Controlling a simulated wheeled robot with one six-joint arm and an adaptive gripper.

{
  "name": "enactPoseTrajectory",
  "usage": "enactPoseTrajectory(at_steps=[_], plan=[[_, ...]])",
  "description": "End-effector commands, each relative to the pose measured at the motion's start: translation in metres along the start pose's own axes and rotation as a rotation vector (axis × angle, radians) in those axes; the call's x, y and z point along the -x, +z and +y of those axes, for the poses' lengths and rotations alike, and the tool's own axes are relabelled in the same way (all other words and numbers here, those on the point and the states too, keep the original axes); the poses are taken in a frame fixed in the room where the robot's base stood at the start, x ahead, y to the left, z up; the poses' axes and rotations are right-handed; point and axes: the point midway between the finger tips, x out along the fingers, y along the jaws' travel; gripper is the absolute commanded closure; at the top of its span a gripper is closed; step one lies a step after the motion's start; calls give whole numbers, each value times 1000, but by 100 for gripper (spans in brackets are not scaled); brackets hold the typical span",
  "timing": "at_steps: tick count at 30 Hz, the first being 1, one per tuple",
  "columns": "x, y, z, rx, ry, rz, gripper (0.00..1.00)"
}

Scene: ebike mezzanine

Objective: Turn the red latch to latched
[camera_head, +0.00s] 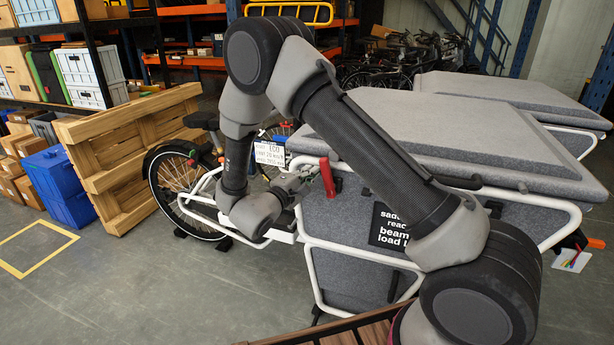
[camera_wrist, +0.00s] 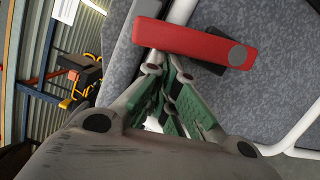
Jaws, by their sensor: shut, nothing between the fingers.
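The red latch (camera_head: 327,177) is a short flat bar on the front corner of the grey cargo box (camera_head: 345,245). In the head view it stands nearly upright. In the wrist view the red latch (camera_wrist: 190,42) lies across the top, with a round grey pivot at its right end and a dark plate behind it. My gripper (camera_wrist: 168,70) is shut and empty, its green-padded fingers close together. Its tips are just below the latch's left half in that view; I cannot tell whether they touch it. In the head view my gripper (camera_head: 302,181) is left of the latch, small and partly hidden.
The white bike frame (camera_head: 310,262) runs around the box. A white label card (camera_head: 270,152) is near my arm. A wooden pallet (camera_head: 120,150) and blue crates (camera_head: 62,180) stand left. A second grey box lid (camera_head: 510,95) is behind. Open floor lies at front left.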

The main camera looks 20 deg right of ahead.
Motion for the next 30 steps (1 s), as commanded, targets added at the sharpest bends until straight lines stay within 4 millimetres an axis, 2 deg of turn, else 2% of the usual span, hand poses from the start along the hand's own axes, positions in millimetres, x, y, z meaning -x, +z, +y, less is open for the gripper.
enactPoseTrajectory(at_steps=[4, 14, 30], plan=[[-2, 6, 4, -76, -19, -1, 100], [-4, 14, 8, -71, -18, -1, 100], [-4, 15, 8, -70, -17, -1, 100]])
